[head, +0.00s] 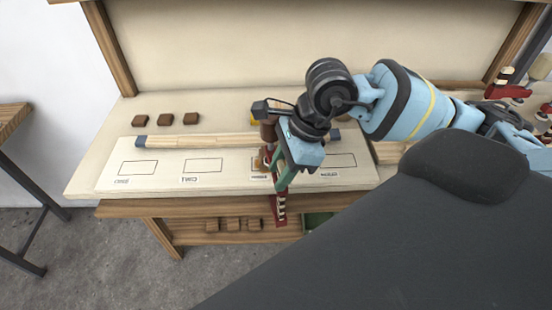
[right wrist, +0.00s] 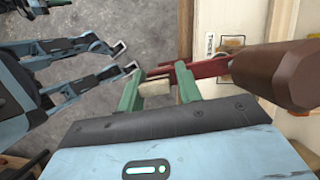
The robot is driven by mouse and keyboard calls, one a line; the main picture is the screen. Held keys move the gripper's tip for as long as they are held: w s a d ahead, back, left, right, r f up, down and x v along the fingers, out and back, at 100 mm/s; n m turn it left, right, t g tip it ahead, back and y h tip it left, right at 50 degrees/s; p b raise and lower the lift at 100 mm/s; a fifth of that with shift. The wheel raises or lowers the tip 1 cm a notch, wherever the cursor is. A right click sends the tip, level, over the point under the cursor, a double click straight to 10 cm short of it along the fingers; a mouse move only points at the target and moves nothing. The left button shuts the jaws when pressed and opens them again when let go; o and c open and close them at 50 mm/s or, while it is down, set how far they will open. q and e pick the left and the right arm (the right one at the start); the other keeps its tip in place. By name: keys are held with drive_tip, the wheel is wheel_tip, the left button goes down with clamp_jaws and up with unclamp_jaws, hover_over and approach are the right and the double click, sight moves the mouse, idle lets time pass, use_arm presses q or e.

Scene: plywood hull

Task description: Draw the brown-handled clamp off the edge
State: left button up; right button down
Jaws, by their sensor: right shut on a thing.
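The clamp has a brown handle (head: 268,130) and a dark red bar (head: 279,207). It sits at the bench's front edge, with the bar hanging past the edge. My right gripper (head: 280,168) is shut on it. In the right wrist view its green fingers (right wrist: 158,92) are by the red jaw (right wrist: 208,68) and a small pale block, and the brown handle (right wrist: 285,75) is at the right. I cannot tell whether the clamp still touches the bench. My left gripper (right wrist: 125,60) shows only in the right wrist view, its fingertips apart and empty over the floor.
The pale board (head: 150,178) on the bench has several outlined rectangles with labels. A wooden bar (head: 195,141) with dark ends lies behind them. Several brown blocks (head: 164,119) sit at the back left. More blocks (head: 233,224) and a green bin (head: 317,220) are on the shelf below.

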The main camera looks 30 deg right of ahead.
use_arm(q)
drive_tip(key=shift+w+r, duration=0.15)
drive_tip(key=shift+r, duration=0.05)
use_arm(e)
drive_tip(key=shift+s+a+r, duration=0.1)
drive_tip(key=shift+s+a, duration=0.15)
drive_tip(key=shift+s, duration=0.1)
